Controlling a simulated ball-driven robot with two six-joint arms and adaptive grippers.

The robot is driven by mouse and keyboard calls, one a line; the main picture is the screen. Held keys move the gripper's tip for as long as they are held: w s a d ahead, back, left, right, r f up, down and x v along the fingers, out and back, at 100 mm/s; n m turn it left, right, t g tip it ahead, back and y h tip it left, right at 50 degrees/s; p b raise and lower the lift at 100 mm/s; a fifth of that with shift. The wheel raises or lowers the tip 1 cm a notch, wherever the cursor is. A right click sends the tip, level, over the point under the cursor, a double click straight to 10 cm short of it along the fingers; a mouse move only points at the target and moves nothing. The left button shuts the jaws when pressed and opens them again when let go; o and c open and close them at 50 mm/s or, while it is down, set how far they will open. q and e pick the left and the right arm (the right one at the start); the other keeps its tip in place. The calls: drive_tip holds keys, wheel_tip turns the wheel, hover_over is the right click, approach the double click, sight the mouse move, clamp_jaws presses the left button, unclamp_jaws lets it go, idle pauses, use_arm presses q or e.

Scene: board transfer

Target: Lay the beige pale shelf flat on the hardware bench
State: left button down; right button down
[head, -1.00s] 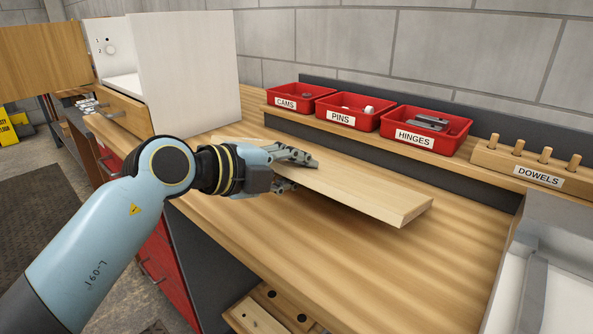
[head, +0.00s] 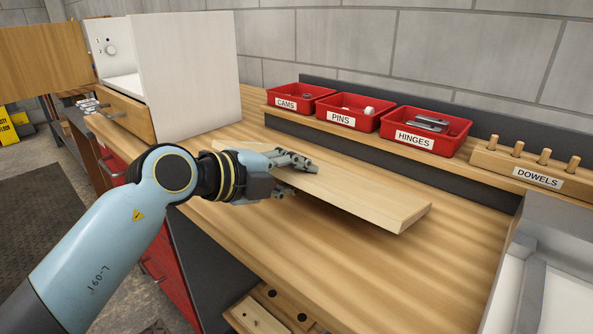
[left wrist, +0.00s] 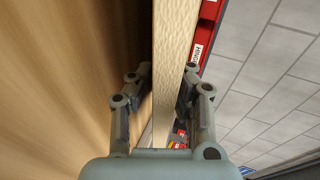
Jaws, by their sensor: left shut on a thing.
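The beige pale shelf (head: 360,194) is a long light-wood board held near level over the hardware bench (head: 300,250). Its right end appears slightly above the bench top; I cannot tell whether any edge touches. My left gripper (head: 300,178) is shut on the shelf's near edge, with fingers above and below it. In the left wrist view the shelf (left wrist: 175,50) stands edge-on between the two fingers (left wrist: 160,88), with the bench top (left wrist: 70,70) on the left side. My right gripper is not in view.
Red bins labelled CAMS (head: 300,98), PINS (head: 355,112) and HINGES (head: 426,128) and a DOWELS block (head: 530,164) stand on a ledge behind the bench. A white cabinet (head: 190,75) stands at the back left, a grey-white unit (head: 545,270) at the right.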

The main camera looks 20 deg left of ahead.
use_arm(q)
drive_tip(key=shift+r, duration=0.1)
drive_tip(key=c, duration=1.2)
unclamp_jaws()
drive_tip(key=shift+o, duration=0.2)
